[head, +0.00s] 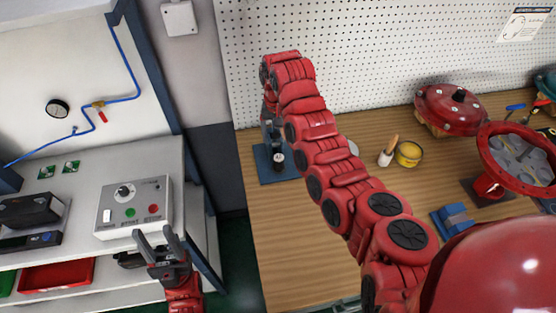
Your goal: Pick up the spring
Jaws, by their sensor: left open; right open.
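I cannot make out the spring for sure. A small dark upright part (279,161) with a pale top stands on the blue mat (265,172) at the left end of the wooden bench; I cannot tell what it is. My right gripper (272,134) is open, over the far part of this mat just behind the small part. My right arm partly hides that area. My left gripper (156,239) is open and empty, in front of the grey control box at the left.
The control box (135,206) stands on a grey bench. A gap separates the benches.

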